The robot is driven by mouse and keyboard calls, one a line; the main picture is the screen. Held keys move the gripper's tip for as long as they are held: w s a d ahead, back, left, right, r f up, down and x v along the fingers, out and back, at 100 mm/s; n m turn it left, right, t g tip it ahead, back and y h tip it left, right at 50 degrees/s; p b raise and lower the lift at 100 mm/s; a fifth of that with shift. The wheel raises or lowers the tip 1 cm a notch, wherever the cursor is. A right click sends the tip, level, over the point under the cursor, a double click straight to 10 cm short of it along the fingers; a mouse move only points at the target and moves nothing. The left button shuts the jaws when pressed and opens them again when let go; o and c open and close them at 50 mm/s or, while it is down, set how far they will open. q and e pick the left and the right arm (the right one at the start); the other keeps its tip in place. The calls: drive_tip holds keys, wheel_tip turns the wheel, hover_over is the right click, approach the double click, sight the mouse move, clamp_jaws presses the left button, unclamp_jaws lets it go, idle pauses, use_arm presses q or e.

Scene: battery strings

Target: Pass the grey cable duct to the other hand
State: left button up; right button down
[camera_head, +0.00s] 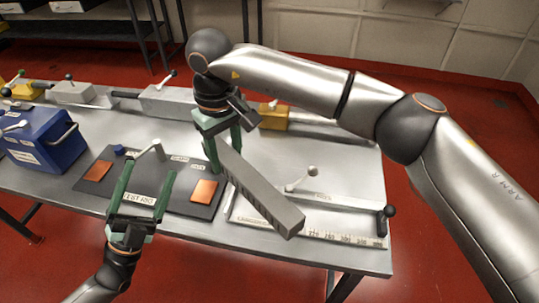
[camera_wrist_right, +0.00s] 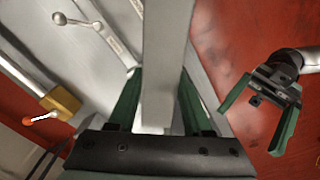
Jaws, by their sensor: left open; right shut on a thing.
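The grey cable duct (camera_head: 262,192) is a long grey bar with slots along its side. My right gripper (camera_head: 225,150) is shut on it near its upper left end and holds it above the table. The duct slants down to the right in the head view, and it also shows between the fingers in the right wrist view (camera_wrist_right: 166,60). My left gripper (camera_head: 141,190) is open and empty, to the left of the duct and apart from it. It also shows in the right wrist view (camera_wrist_right: 262,110).
A dark mat (camera_head: 150,195) with orange plates lies on the grey table. A blue box (camera_head: 45,142) stands at the left. A measuring fixture (camera_head: 335,212) with a lever is at the table's right. Clamps and a yellow block (camera_head: 274,119) line the back.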

use_arm(q)
drive_tip(key=s+d+r+m+g+h, duration=0.3)
drive_tip(key=d+m+g+h, duration=0.1)
drive_tip(key=d+m+g, duration=0.4)
drive_tip(key=s+d+r+m+g+h, duration=0.35)
drive_tip(key=d+m+g, duration=0.25)
drive_tip(key=g, duration=0.3)
drive_tip(key=s+d+r+m+g+h, duration=0.3)
drive_tip(key=s+d+m+g, duration=0.1)
drive_tip(key=d+m+g, duration=0.4)
drive_tip(key=s+d+r+m+g+y, duration=0.2)
drive_tip(key=s+d+m+g+y, duration=0.4)
drive_tip(key=s+d+m+g, duration=0.15)
drive_tip(key=m+t+y, duration=1.6)
drive_tip(key=m+y, duration=0.1)
drive_tip(key=y, duration=0.6)
approach(252, 178)
drive_tip(key=shift+s+r+h, duration=0.25)
drive_tip(key=shift+s+r, duration=0.2)
drive_tip(key=shift+r, duration=0.2)
drive_tip(key=shift+w+a+f, duration=0.1)
drive_tip(key=shift+w+f, duration=0.05)
drive_tip(key=x, duration=1.1)
drive_tip(key=shift+w+a+f, duration=0.1)
drive_tip(key=shift+w+f, duration=0.05)
drive_tip(key=shift+w, duration=0.05)
